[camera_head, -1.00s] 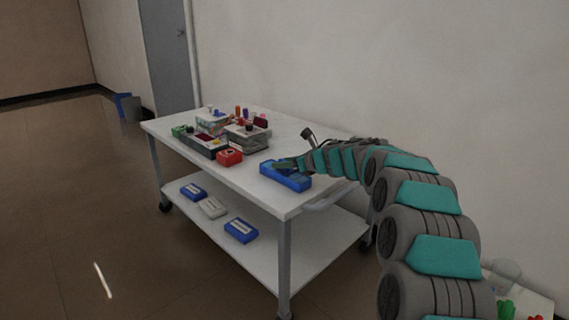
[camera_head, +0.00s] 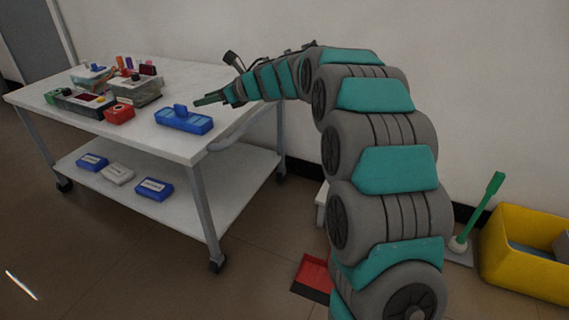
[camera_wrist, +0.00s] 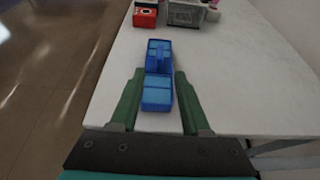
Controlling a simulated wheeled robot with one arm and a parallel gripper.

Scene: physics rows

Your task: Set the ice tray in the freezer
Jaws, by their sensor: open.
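The ice tray, a blue tray (camera_head: 184,121) with a raised blue grip in its middle, lies on the cart's top near its front right corner. In the wrist view the ice tray (camera_wrist: 157,98) lies lengthwise ahead, its near end between my green fingers. My gripper (camera_wrist: 159,72) is open, one finger to each side of the tray, and holds nothing. In the head view my gripper (camera_head: 207,99) is just above and behind the tray, apart from it. I see no freezer in these views.
The white cart top (camera_head: 160,158) also bears a red box (camera_head: 119,114) and several containers at left. Blue and white boxes lie on its lower shelf (camera_head: 190,205).

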